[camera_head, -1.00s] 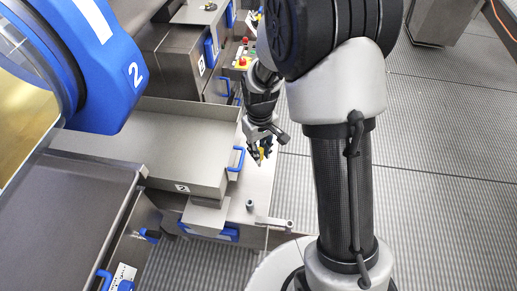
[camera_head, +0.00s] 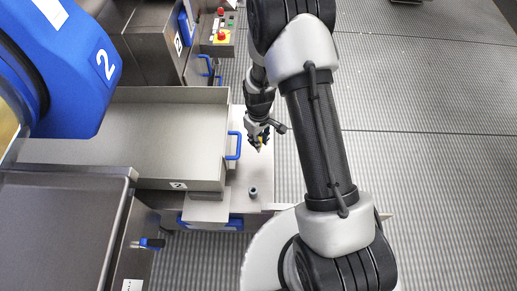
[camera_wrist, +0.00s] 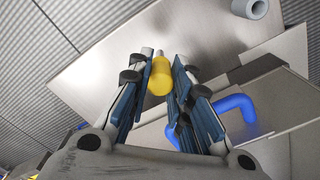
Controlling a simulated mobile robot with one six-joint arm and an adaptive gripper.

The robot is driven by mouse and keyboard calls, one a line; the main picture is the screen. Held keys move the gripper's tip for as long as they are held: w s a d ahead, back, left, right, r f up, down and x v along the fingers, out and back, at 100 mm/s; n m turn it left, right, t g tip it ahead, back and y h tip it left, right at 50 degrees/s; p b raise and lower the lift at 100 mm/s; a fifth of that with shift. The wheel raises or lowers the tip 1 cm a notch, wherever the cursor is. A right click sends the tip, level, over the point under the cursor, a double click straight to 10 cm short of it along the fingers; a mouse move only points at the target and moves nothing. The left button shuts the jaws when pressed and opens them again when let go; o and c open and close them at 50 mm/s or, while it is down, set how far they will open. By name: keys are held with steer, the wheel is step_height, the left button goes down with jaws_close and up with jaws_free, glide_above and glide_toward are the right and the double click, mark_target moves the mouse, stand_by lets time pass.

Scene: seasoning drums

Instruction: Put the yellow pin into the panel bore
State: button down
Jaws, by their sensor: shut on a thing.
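My gripper (camera_wrist: 163,66) is shut on the yellow pin (camera_wrist: 159,80), with the pin between its two fingers. The pin's narrow grey metal tip sticks out past the fingertips. In the head view my gripper (camera_head: 259,138) hangs over the grey metal panel (camera_head: 235,207), and the pin shows as a small yellow spot. A short grey hollow socket (camera_head: 253,191), which looks like the bore, stands on the panel nearer the camera. It also shows at the top right of the wrist view (camera_wrist: 252,8). The pin is clear of the socket. The pin's height above the panel is hard to tell.
A steel tray (camera_head: 130,130) with a blue handle (camera_head: 234,146) lies left of my gripper. A blue drum part (camera_head: 75,65) marked 2 is at upper left. A control box with a red button (camera_head: 221,37) stands behind. Ribbed floor (camera_head: 420,200) is open at right.

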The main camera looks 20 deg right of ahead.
steer(key=shift+w+f+b, duration=0.1)
steer(key=shift+f+b, duration=0.6)
steer(key=shift+f, duration=2)
steer(key=shift+f, duration=0.15)
steer(key=c, duration=1.5)
jaws_free()
steer(key=shift+o, duration=0.2)
